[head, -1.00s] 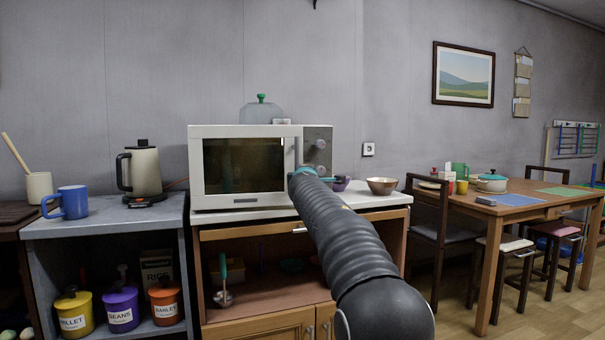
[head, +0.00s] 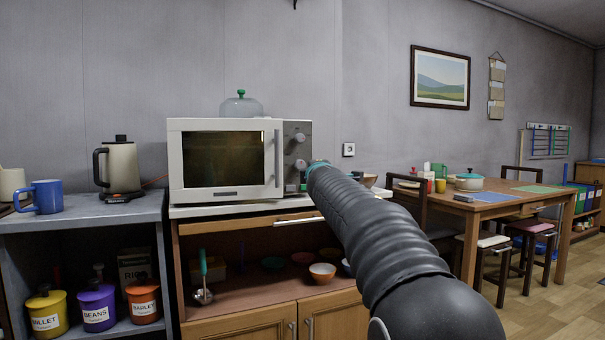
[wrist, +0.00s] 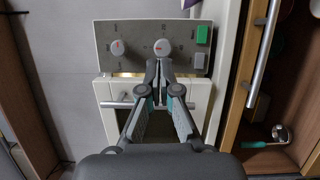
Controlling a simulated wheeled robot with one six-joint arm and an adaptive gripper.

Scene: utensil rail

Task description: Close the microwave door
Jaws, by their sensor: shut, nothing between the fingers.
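The white microwave (head: 176,160) stands on the cabinet top in the head view. Its door (head: 222,195) has a dark window and an upright handle (head: 278,158) on the right, beside the grey control panel (head: 297,140). The door looks nearly flush with the body. In the wrist view, a narrow warm-lit gap shows between the panel (wrist: 135,62) and the door (wrist: 104,90), so it may be slightly ajar. My gripper (wrist: 160,66) is shut and empty, its fingertips near the panel's edge and a knob. Contact cannot be told. In the head view my arm mostly hides it.
Below the microwave are a drawer handle (head: 298,221) and an open shelf with bowls (head: 322,272). A kettle (head: 121,165) and a blue mug (head: 46,197) stand on the left counter. A dining table (head: 505,205) with chairs stands at right. Floor shows at lower right.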

